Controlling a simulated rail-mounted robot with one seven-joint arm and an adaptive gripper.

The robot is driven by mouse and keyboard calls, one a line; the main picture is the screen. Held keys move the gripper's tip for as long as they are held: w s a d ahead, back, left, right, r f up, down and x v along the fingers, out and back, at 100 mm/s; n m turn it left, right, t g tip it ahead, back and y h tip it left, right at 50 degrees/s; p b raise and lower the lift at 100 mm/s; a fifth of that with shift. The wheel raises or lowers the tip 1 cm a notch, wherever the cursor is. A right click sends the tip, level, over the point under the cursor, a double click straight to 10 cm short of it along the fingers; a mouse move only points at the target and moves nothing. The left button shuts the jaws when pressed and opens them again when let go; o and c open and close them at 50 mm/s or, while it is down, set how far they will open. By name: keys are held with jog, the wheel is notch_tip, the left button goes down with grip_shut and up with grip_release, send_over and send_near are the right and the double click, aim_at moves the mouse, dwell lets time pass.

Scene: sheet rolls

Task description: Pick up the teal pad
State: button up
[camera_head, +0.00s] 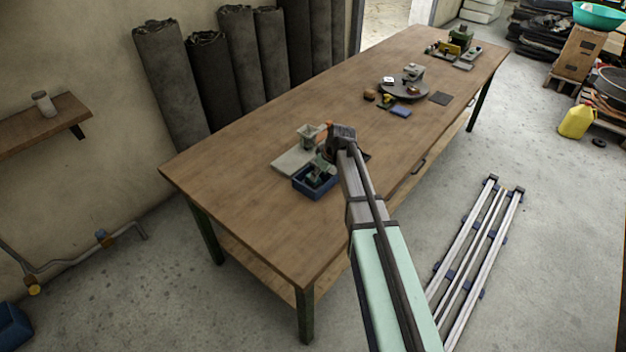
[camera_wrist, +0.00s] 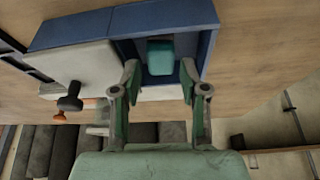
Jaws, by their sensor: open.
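The teal pad (camera_wrist: 160,57) is a small block inside a blue tray, seen in the wrist view. The blue tray (camera_wrist: 165,14) has raised walls; in the head view it (camera_head: 316,191) sits on the workbench near its front edge. My gripper (camera_wrist: 160,70) is open, with one fingertip on either side of the pad in the picture. I cannot tell whether the fingers touch it. In the head view my gripper (camera_head: 318,174) is low over the tray, and I cannot make out the pad there.
A pale plate (camera_head: 292,160) with a small device on it adjoins the tray on the workbench (camera_head: 235,160). Farther along are a dark round disc (camera_head: 405,92), a blue block (camera_head: 401,112) and a dark square (camera_head: 441,98). The bench's left end is clear.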

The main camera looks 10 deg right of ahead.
jog(key=shift+p+x, duration=0.8)
jog(key=shift+x, duration=1.35)
jog(key=c, duration=0.8)
jog(key=shift+r, duration=0.1)
